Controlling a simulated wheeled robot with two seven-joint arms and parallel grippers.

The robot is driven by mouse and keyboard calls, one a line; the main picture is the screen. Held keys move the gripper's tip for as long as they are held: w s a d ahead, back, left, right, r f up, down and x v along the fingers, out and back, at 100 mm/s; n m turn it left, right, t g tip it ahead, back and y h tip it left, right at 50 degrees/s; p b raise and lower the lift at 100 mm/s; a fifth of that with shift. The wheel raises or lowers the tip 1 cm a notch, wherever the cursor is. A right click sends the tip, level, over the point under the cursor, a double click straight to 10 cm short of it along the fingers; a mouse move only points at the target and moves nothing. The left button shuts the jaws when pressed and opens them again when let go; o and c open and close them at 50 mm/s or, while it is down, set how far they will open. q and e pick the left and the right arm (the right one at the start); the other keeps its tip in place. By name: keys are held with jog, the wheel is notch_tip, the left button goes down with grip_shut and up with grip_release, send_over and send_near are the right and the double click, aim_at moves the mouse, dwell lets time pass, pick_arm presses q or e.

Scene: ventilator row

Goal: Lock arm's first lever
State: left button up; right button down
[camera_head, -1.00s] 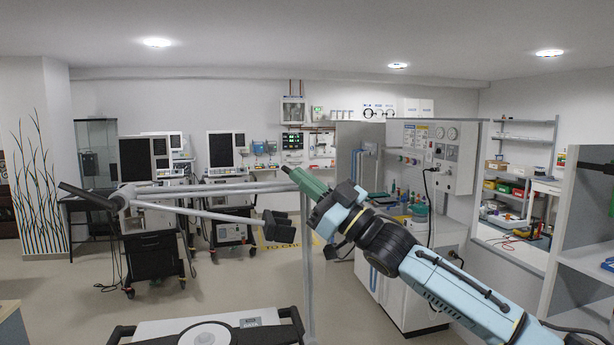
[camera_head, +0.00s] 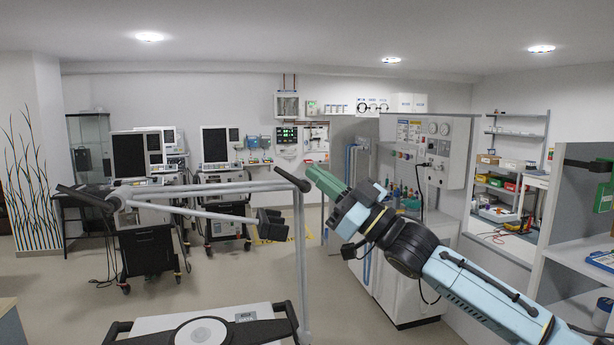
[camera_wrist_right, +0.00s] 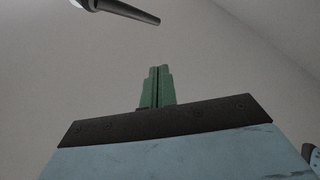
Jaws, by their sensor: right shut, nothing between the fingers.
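A grey jointed support arm (camera_head: 220,188) stands on a post in front of me. A short black lever (camera_head: 292,180) sits at the top of the post, slanting down to the right. A longer black lever (camera_head: 84,197) is at the arm's left joint. My right gripper (camera_head: 308,170) has green fingers, shut and empty, just right of the post-top lever; a narrow gap seems to lie between them. In the right wrist view the shut fingers (camera_wrist_right: 157,85) point up, and a dark lever (camera_wrist_right: 128,11) crosses beyond them, apart. My left gripper is out of view.
A white-topped cart (camera_head: 240,318) with a black handle rail is under the post. A black clamp-like end (camera_head: 270,223) hangs at the lower link. Ventilators on carts (camera_head: 147,220) stand behind at left. A white cabinet (camera_head: 405,285) stands behind my right arm; grey shelving (camera_head: 565,260) is at right.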

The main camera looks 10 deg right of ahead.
jog(key=b+v, duration=0.2)
jog(key=v, duration=0.6)
jog(key=shift+d, duration=0.45)
jog(key=shift+w+r, duration=0.1)
jog(key=shift+w, duration=0.1)
